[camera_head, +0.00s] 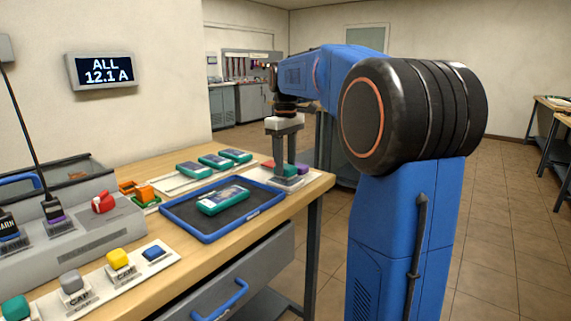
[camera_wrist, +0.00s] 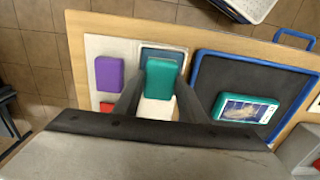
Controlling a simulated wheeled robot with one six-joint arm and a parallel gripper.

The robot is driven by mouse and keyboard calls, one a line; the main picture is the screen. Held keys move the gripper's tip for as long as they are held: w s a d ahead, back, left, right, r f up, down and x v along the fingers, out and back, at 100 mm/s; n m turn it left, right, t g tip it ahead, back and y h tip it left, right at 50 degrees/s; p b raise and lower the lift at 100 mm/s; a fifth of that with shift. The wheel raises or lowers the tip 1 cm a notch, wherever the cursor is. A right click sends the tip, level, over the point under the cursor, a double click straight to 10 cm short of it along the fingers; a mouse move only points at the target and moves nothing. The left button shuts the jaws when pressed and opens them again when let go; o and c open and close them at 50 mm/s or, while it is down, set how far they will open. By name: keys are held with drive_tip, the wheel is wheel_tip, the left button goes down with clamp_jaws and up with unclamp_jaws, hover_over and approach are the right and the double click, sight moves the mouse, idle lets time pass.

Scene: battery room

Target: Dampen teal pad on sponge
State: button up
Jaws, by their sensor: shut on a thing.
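My gripper (camera_head: 287,168) is low over the right end of the bench in the head view. In the wrist view my gripper (camera_wrist: 158,88) is shut on the teal pad (camera_wrist: 160,75), a small rounded block between its two fingers. The pad is over a flat blue-grey piece (camera_wrist: 147,52) on a pale mat, which looks like the sponge or its dish. Most of that piece is hidden by the pad and fingers. I cannot tell whether the pad touches it.
Beside the gripper are a purple block (camera_wrist: 108,73) and a red block (camera_wrist: 107,106). A blue-rimmed tray (camera_head: 167,213) holds a teal battery pack (camera_head: 223,200). Several teal packs stand behind it. A strip with coloured caps (camera_head: 119,260) lies at front left. The bench edge is close to the gripper.

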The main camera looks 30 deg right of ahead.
drive_tip(key=shift+f, duration=0.6)
idle(1.5)
drive_tip(key=shift+r, duration=3.55)
